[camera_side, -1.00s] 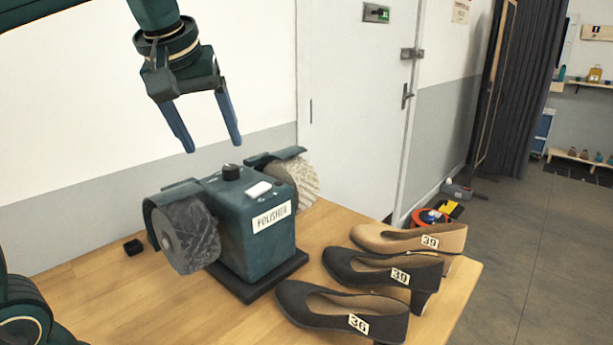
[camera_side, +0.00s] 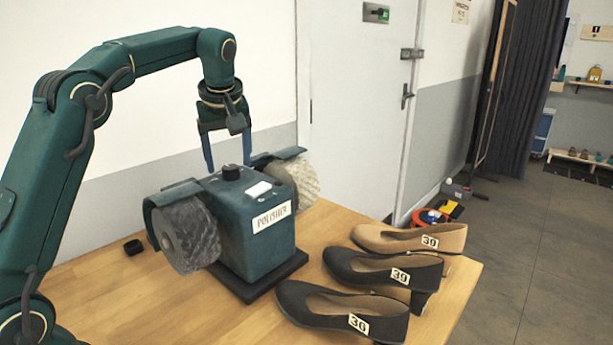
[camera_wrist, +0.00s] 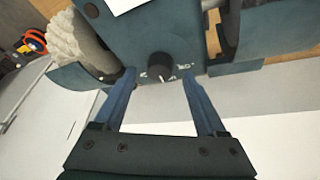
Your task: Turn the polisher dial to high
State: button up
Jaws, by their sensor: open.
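The polisher (camera_side: 262,243) is a dark teal box on a black base, with a grey wheel at its left and a pale wheel at its right. Its black dial (camera_side: 230,172) sits on top, behind a white block. In the wrist view the dial (camera_wrist: 160,65) shows a white pointer line, with small marks beside it too small to read. My gripper (camera_side: 228,168) is open above the polisher. In the wrist view its blue fingers (camera_wrist: 158,74) stand apart on either side of the dial, seemingly not touching it; height above the dial is hard to judge.
Two black shoes (camera_side: 385,272) and a tan shoe (camera_side: 405,238), with number tags, stand right of the polisher on the wooden table (camera_side: 190,312). A wall and white door stand behind.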

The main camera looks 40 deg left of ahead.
jog(key=shift+x, duration=0.75)
grip_shut()
jog(key=m+h, duration=0.1)
jog(key=m, duration=0.2)
jog(key=m+t+h, duration=0.1)
jog(key=m, duration=0.2)
jog(key=shift+s+a+t, duration=0.1)
jog(key=shift+a+t, duration=0.05)
jog(key=shift+t, duration=0.15)
jog(key=m+h, duration=0.1)
jog(key=m, duration=0.2)
jog(key=m+h, duration=0.1)
jog(key=m, duration=0.1)
jog(key=shift+a+r+m, duration=0.1)
jog(key=shift+m, duration=0.3)
